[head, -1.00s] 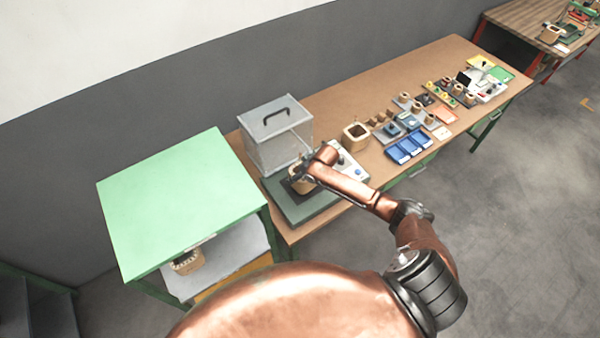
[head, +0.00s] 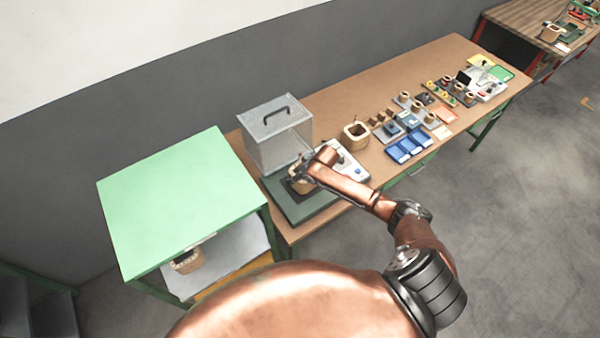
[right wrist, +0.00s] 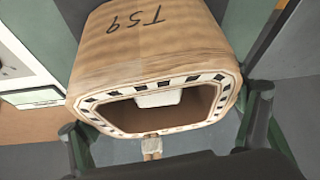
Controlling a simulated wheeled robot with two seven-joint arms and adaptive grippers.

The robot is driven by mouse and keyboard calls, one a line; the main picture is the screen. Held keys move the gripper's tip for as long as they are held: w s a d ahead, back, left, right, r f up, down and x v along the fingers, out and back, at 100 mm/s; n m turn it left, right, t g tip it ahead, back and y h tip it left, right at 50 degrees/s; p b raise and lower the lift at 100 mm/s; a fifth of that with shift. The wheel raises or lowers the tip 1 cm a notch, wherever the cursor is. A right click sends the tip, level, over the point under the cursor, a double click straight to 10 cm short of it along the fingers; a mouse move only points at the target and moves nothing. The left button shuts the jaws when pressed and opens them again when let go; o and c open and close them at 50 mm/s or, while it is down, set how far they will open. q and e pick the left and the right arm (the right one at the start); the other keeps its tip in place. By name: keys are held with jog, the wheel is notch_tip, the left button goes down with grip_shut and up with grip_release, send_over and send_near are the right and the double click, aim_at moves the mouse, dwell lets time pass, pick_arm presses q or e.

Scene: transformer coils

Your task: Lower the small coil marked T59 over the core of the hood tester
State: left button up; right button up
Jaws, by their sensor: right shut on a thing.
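The small coil marked T59 (right wrist: 150,45) is tan with a dark-and-white patterned rim. In the right wrist view my right gripper (right wrist: 168,110) has a finger on each side of it and is shut on it. A pale block (right wrist: 158,97) shows inside the coil's opening; I cannot tell whether it is the core. In the head view my right gripper (head: 304,176) holds the coil (head: 298,187) over the dark pad of the hood tester (head: 305,212). The core is not clearly visible there, and the coil's height above the pad is unclear. My left gripper is out of view.
The clear hood (head: 277,143) with a black handle stands just behind the coil. A larger coil (head: 348,140) stands to its right. Another coil (head: 187,263) sits on the green cart's lower shelf.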

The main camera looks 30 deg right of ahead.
jog(key=shift+f, duration=0.35)
jog(key=o, duration=1.6)
jog(key=shift+s+f, duration=0.1)
jog(key=shift+f, duration=0.05)
notch_tip(320, 180, up, 10)
jog(key=p, duration=0.9)
jog(key=shift+p, duration=0.4)
